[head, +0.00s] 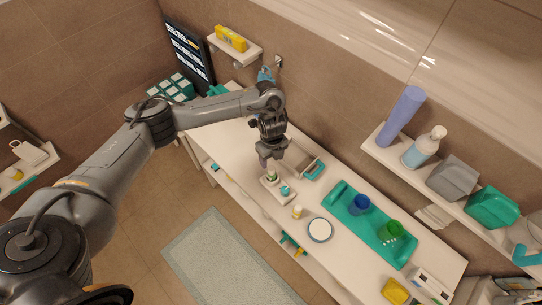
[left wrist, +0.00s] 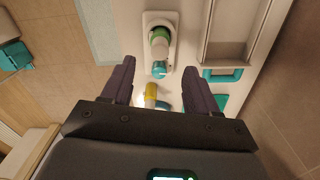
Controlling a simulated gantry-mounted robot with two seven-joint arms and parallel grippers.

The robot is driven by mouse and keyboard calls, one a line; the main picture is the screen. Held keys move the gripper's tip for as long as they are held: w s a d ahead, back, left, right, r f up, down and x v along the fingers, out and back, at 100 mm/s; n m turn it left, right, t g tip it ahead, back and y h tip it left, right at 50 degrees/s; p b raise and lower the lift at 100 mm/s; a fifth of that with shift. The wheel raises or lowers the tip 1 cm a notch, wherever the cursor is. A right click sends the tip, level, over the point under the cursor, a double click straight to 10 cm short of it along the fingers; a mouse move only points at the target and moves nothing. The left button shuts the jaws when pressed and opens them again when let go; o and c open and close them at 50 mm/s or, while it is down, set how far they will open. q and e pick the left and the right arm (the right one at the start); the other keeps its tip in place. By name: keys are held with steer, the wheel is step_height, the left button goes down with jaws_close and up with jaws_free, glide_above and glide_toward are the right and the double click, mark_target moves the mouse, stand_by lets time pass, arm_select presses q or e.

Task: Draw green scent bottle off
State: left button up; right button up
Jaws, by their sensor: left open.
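The green scent bottle (left wrist: 158,37) stands at one end of a small white tray (left wrist: 147,18); it also shows as a small green-topped shape in the head view (head: 271,177). A teal bottle (left wrist: 159,70) stands at the tray's other end, and shows too in the head view (head: 285,190). My left gripper (head: 270,163) points down just above the tray and is open and empty. My right gripper is out of view.
A yellow-topped bottle (head: 297,211) and a round white dish (head: 320,230) stand nearby on the white counter. A grey open drawer or box (left wrist: 228,32) with a teal handle is beside the tray.

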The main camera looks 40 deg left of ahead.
mark_target(272, 168)
arm_select(q)
step_height(272, 168, down, 8)
steer(key=shift+f, duration=0.1)
stand_by(0.4)
jaws_close()
steer(key=shift+r+p, duration=1)
steer(key=shift+r, duration=0.3)
steer(key=shift+r+p, duration=1.45)
steer(key=shift+r, duration=0.1)
